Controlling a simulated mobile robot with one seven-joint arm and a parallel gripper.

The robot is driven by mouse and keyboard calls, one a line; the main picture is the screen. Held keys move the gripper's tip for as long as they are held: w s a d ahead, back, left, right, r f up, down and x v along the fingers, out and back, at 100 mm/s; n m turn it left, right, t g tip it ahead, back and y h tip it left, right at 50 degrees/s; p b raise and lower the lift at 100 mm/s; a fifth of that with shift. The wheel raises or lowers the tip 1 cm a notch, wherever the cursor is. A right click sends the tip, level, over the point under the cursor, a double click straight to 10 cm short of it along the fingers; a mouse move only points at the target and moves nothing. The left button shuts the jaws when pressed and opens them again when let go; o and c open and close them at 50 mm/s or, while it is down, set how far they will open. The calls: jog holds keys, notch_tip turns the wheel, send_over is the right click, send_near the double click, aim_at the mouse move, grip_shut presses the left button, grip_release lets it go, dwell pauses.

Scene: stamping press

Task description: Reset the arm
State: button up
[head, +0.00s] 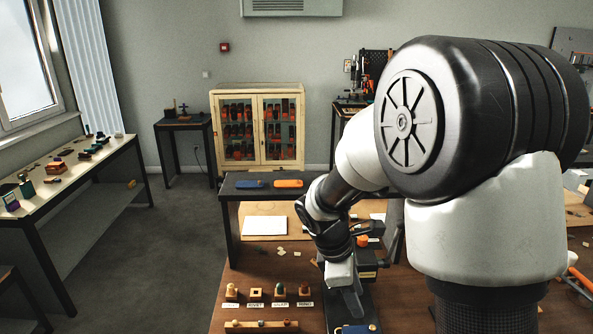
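My arm reaches from the right side of the head view down to the workbench (214,318). My gripper (354,312) points down at the front of the bench, over a dark base plate. Its fingers overlap from this angle, so I cannot tell whether it is open or shut or holds anything. A blue piece (352,330) lies just below the fingertips at the lower picture edge. I cannot tell whether they touch. A black press-like device with an orange knob (362,241) stands right behind the gripper, partly hidden by my arm.
Small labelled blocks (256,294) stand left of the gripper, with a wooden strip (262,326) in front. A raised black shelf (235,190) holds a blue piece (249,184) and an orange piece (288,183). White paper (264,226) lies below it. The floor at left is clear.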

jog(key=s+r+m+t+y, duration=0.4)
jog(key=s+r+m+t, duration=0.1)
jog(key=s+r+m, duration=1)
notch_tip(320, 180, up, 2)
jog(key=shift+s+a+r+m, duration=0.25)
jog(key=shift+s+m, duration=0.15)
jog(key=shift+s, duration=0.7)
